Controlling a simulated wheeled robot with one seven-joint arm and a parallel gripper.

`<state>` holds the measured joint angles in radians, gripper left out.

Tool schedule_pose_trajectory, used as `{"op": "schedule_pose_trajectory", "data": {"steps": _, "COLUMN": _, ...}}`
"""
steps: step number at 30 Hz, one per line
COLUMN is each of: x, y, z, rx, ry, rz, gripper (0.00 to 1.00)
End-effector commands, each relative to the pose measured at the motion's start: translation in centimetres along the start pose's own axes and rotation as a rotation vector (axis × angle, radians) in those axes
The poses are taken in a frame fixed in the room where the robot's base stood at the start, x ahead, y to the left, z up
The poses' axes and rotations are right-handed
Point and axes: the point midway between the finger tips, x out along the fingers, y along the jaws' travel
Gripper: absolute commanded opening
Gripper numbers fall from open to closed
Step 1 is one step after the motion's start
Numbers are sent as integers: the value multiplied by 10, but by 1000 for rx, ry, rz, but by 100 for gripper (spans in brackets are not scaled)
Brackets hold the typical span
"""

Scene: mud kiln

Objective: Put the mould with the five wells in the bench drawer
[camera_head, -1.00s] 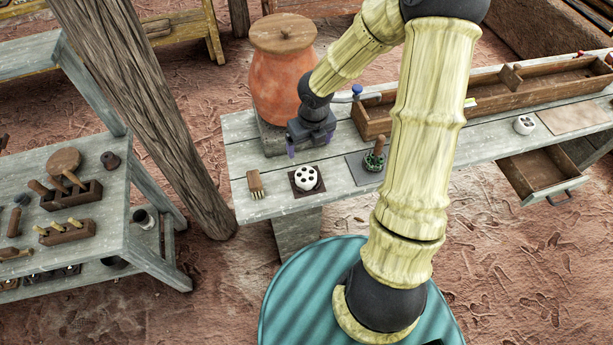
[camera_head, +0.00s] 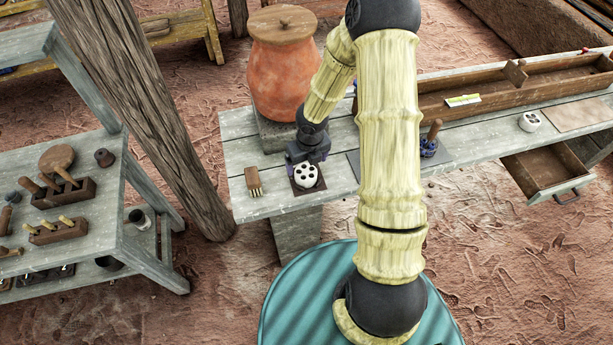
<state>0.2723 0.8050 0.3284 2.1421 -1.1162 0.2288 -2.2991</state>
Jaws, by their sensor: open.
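A round white mould (camera_head: 306,175) with several dark wells lies on a dark square mat near the bench's left end. A second white mould (camera_head: 529,122) sits at the right of the bench; its wells are too small to count. My gripper (camera_head: 308,161) is open, pointing down just behind and above the left mould. Its fingers are dark and partly blend with the mat, so I cannot tell whether they touch the mould. The bench drawer (camera_head: 560,190) is pulled out at the right, and its visible inside is empty.
A brush (camera_head: 253,181) lies left of the mould. A large clay jar (camera_head: 282,70) stands behind my gripper. A wooden-handled tool with a blue base (camera_head: 430,140) stands right of my arm. A long wooden trough (camera_head: 500,98) lines the bench's back. A thick post (camera_head: 150,110) rises at left.

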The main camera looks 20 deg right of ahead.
Motion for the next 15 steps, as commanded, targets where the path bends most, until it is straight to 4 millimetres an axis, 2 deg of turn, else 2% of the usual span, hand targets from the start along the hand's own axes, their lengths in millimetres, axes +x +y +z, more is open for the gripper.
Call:
{"op": "schedule_pose_trajectory", "data": {"steps": 8, "x": 1, "y": 0, "z": 0, "rx": 0, "ry": 0, "rz": 0, "gripper": 88}}
{"op": "schedule_pose_trajectory", "data": {"steps": 15, "x": 30, "y": 3, "z": -4, "rx": -3, "ry": 2, "rz": 0, "gripper": 88}}
